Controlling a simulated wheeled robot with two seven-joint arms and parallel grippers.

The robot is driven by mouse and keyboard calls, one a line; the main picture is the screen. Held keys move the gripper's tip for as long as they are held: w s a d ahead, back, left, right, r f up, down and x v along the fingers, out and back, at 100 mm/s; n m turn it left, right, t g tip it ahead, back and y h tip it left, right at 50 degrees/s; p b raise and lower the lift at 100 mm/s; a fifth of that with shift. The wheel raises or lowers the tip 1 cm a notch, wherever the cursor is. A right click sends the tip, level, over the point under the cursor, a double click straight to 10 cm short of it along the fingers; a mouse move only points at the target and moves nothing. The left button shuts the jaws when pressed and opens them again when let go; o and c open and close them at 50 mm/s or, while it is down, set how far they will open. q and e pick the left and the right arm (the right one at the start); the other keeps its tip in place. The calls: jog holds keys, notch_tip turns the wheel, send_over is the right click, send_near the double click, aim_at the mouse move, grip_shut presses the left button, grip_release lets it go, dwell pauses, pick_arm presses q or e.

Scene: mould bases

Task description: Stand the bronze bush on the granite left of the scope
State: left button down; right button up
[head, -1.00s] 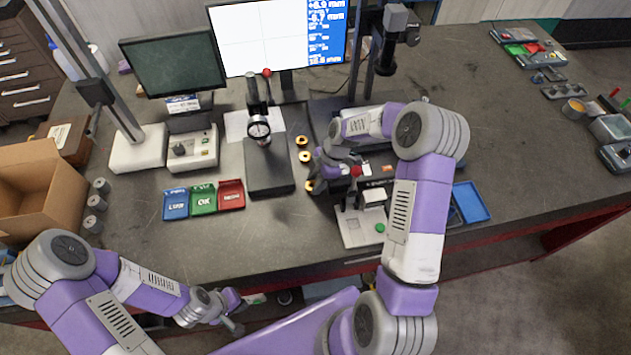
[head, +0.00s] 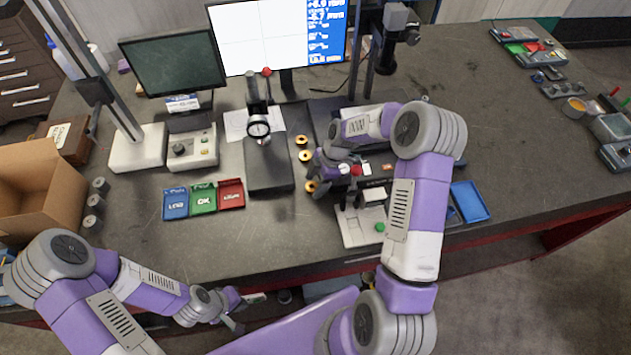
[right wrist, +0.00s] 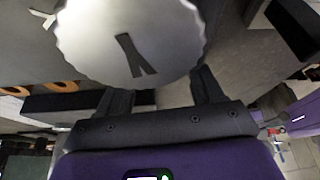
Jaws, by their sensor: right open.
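Several gold-bronze rings stand in a column beside the black slab in the head view: a far ring (head: 302,140), a middle one (head: 305,155) and a near one (head: 310,187). Two also show at the left of the right wrist view (right wrist: 62,87). I cannot tell which is the bush. A scope-like head on a post (head: 400,24) stands at the back, right of the monitor. My right gripper (head: 322,172) is open beside the near ring; its fingers (right wrist: 160,92) flank a large silvery scalloped disc (right wrist: 130,40). My left gripper (head: 236,310) is low at the front edge, its jaws unclear.
The dark worktop (head: 300,225) is clear at front centre. The black slab (head: 268,180) carries a dial-gauge stand (head: 259,128). Blue, green and red trays (head: 203,199) lie left of it. A pale fixture (head: 360,228) and blue tray (head: 470,201) are near my right arm.

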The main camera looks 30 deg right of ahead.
aim_at(309, 187)
jog(key=v, duration=1.2)
jog(key=shift+a+r+b, duration=0.1)
jog(key=shift+b, duration=0.2)
jog(key=x, duration=1.2)
jog(key=shift+f, duration=0.25)
notch_tip(309, 187, up, 3)
jog(key=shift+r, duration=0.45)
